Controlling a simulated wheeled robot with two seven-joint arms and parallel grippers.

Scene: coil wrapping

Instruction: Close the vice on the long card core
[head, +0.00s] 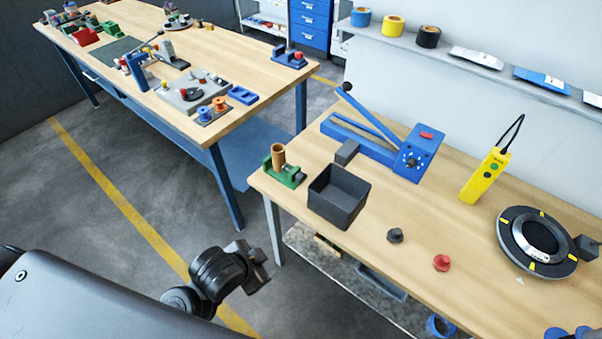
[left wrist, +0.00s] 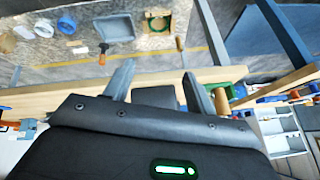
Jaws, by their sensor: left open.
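The green vice (head: 288,178) stands at the left end of the near bench, with a grey part on its side. A brown card core (head: 278,154) stands upright in it; I cannot tell whether the jaws touch it. In the left wrist view the green vice (left wrist: 236,94) and the brown core (left wrist: 221,101) show just right of the right-hand finger, partly hidden by the gripper. My left gripper (left wrist: 158,84) is open, with nothing visibly held between its fingers. In the head view my dark left arm is off the bench's left front edge; its fingers cannot be made out. My right gripper is out of view.
A dark open bin (head: 338,197) stands right of the vice. Behind are a small grey block (head: 347,152) and a blue lever tool (head: 385,150). A black knob (head: 395,236), a red knob (head: 441,262), a yellow device (head: 486,176) and a black ring (head: 538,242) lie further right.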

